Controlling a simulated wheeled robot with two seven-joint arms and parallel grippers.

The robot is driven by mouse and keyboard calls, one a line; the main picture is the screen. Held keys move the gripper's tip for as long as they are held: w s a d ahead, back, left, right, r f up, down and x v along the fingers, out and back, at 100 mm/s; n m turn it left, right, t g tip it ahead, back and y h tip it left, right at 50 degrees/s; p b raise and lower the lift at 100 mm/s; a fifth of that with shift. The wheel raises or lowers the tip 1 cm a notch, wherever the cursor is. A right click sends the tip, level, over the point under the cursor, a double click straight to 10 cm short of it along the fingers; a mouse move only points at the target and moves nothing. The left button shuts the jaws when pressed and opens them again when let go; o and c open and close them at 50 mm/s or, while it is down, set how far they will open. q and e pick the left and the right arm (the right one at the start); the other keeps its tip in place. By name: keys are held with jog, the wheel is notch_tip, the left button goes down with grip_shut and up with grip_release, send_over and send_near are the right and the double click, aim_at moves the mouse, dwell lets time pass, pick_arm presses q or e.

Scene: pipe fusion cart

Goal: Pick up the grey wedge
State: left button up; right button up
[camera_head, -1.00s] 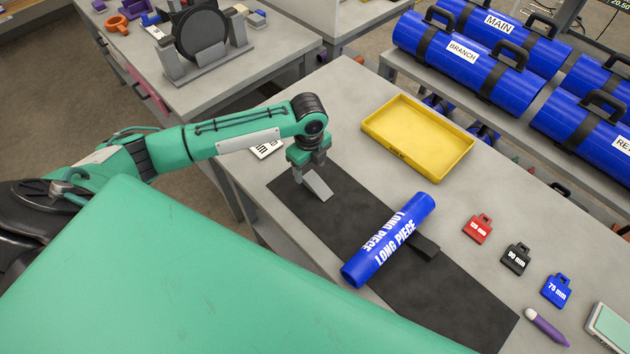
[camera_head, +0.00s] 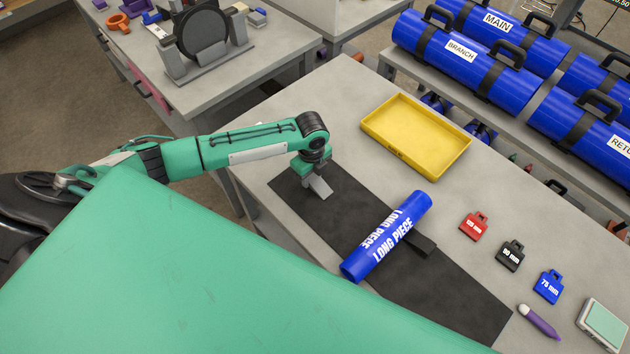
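The grey wedge (camera_head: 320,188) lies near the far left end of the dark mat (camera_head: 455,300) on the grey bench, partly covered by my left gripper. My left gripper (camera_head: 314,182) points down over the wedge, with its fingertips right at it. The fingers are small and partly hidden, so I cannot tell whether they are closed on the wedge or only beside it. My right gripper is not in view.
A blue pipe marked LONG PIECE (camera_head: 385,238) lies across the mat on a dark block (camera_head: 421,243). A yellow tray (camera_head: 418,138) stands behind. Red (camera_head: 474,225), black (camera_head: 510,255) and blue (camera_head: 548,287) tags and a purple marker (camera_head: 540,322) lie at the right.

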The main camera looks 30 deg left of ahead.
pick_arm(q)
jog(key=c, duration=0.4)
jog(key=shift+r, duration=0.15)
